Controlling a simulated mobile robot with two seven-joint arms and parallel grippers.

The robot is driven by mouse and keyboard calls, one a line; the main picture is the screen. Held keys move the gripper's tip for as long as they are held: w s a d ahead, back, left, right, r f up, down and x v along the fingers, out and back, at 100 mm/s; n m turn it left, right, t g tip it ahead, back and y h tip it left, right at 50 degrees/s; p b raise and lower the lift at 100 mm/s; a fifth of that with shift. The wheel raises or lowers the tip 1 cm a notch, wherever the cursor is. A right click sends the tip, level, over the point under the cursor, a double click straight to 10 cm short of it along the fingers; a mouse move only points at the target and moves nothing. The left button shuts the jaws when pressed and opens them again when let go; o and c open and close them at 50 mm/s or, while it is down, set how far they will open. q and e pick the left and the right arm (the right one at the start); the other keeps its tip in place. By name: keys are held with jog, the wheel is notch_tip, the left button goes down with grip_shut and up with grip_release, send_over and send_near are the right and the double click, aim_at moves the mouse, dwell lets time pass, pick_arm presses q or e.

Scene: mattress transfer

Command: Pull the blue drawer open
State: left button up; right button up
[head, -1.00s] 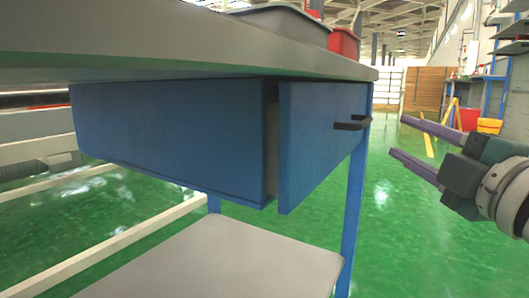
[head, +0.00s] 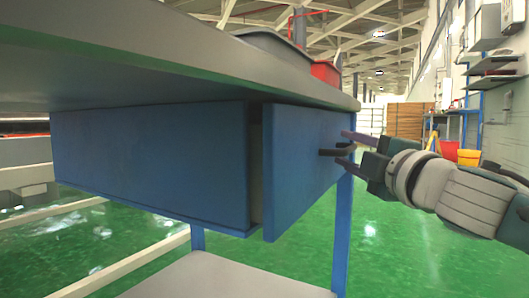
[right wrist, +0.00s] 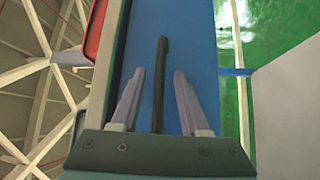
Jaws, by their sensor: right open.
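The blue drawer (head: 300,165) hangs under a grey tabletop. Its front panel stands slightly out from the drawer housing (head: 150,160), with a narrow gap between them. A dark bar handle (head: 336,151) is on the drawer front. My right gripper (head: 346,147) is open at the handle. In the right wrist view, the handle (right wrist: 160,85) runs between the two spread fingers of the gripper (right wrist: 158,95), with space on both sides of it. My left gripper is not in view.
The grey tabletop (head: 150,60) overhangs the drawer and carries a grey bin (head: 272,50) and a red bin (head: 326,72). A blue table leg (head: 342,230) stands below the drawer. A lower shelf (head: 210,278) lies beneath. Green floor is clear to the right.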

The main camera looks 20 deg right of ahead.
jog(key=shift+w, duration=0.15)
jog(key=shift+c, duration=0.2)
grip_shut()
dwell(1.2)
